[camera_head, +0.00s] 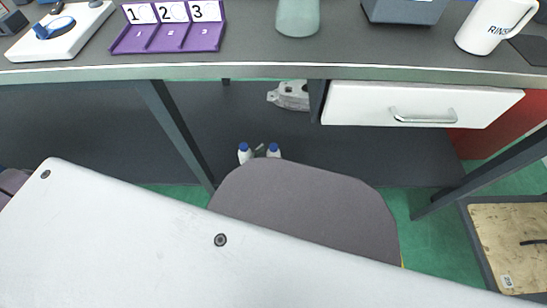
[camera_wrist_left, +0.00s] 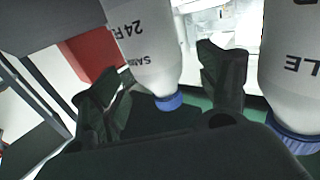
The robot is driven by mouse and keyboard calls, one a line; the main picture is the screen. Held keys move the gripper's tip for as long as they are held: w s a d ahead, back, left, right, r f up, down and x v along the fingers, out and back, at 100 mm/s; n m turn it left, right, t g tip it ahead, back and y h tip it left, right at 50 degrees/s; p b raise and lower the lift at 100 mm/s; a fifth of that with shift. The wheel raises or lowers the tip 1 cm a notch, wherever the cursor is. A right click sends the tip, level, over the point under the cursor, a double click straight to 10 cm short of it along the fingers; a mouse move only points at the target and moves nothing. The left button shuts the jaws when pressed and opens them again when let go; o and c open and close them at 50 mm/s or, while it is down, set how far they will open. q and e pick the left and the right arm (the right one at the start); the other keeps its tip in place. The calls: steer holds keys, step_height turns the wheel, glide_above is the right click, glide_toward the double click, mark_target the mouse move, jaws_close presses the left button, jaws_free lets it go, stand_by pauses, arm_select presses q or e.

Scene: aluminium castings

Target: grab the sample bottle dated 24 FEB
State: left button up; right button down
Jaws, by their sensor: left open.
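In the left wrist view, which looks upside down, a white bottle (camera_wrist_left: 150,55) with a blue cap carries print reading "24 F", the rest cut off or turned away. It appears between the two open fingers of my left gripper (camera_wrist_left: 166,72); contact cannot be told. A second white bottle (camera_wrist_left: 291,80) with a blue cap stands at the right edge, outside the fingers; its date is not readable. In the head view two blue-capped bottles, one left (camera_head: 244,153) and one right (camera_head: 274,151), show under the bench, partly hidden. My right gripper is not in view.
A grey chair back (camera_head: 310,210) stands in front of the bottles. The bench (camera_head: 350,67) with a white drawer (camera_head: 420,104) overhangs them. Bench legs stand at both sides. A metal casting (camera_head: 291,95) lies further back. A purple numbered rack (camera_head: 170,38) and white mug (camera_head: 490,27) stand on top.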

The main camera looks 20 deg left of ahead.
arm_select(q)
steer(key=shift+b+x, duration=0.55)
steer(key=shift+x, duration=0.8)
steer(key=c, duration=1.3)
